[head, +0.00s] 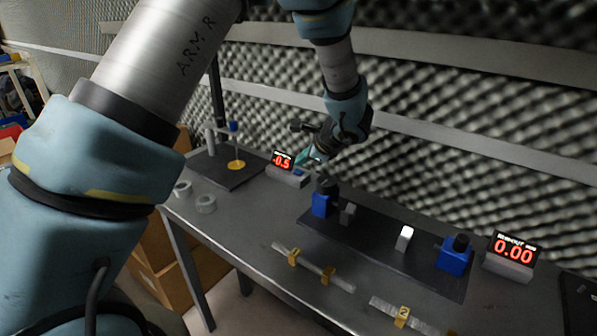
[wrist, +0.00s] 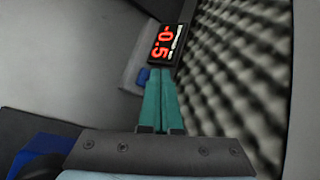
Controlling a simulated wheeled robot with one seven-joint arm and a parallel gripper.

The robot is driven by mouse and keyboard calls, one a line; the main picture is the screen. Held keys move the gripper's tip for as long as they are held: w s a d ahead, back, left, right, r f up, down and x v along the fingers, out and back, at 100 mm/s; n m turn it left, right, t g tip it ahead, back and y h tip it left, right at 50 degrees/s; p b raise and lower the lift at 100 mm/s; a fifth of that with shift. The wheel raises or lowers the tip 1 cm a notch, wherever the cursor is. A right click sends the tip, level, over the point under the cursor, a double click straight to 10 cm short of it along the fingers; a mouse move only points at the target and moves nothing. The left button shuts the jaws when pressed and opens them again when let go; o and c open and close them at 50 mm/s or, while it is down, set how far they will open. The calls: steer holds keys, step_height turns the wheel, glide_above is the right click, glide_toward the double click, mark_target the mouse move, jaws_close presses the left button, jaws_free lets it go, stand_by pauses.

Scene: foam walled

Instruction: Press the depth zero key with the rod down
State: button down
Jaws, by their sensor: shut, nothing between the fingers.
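The depth readout (head: 281,160) shows red -0.5 on a grey base at the back of the bench; it also fills the upper middle of the wrist view (wrist: 167,45). A small blue key (wrist: 143,76) sits on the base beside the display. My gripper (head: 301,162) is shut and empty, its teal fingers pointing at the readout. In the wrist view the fingertips (wrist: 160,72) lie just beside the blue key; contact cannot be told. At the left, a stand on a dark plate (head: 219,176) carries a blue-topped rod (head: 234,137) above a yellow disc (head: 237,164).
A second readout (head: 513,252) shows 0.00 at the right. A dark rail (head: 378,255) bears blue blocks (head: 453,256) and small grey blocks. Bars with yellow tags (head: 328,275) lie along the front edge. A foam wall stands close behind.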

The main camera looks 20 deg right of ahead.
mark_target(302, 172)
steer(key=shift+f, duration=0.1)
stand_by(0.5)
steer(key=shift+f+b, duration=0.35)
steer(key=shift+b, duration=0.3)
steer(key=shift+f+b, duration=0.4)
steer(key=shift+b, duration=0.1)
stand_by(0.4)
steer(key=shift+r, duration=0.1)
stand_by(0.3)
steer(key=shift+r+p, duration=0.5)
steer(key=shift+r, duration=0.3)
steer(key=shift+r+p, duration=1.55)
steer(key=shift+r, duration=1)
steer(key=shift+f, duration=0.1)
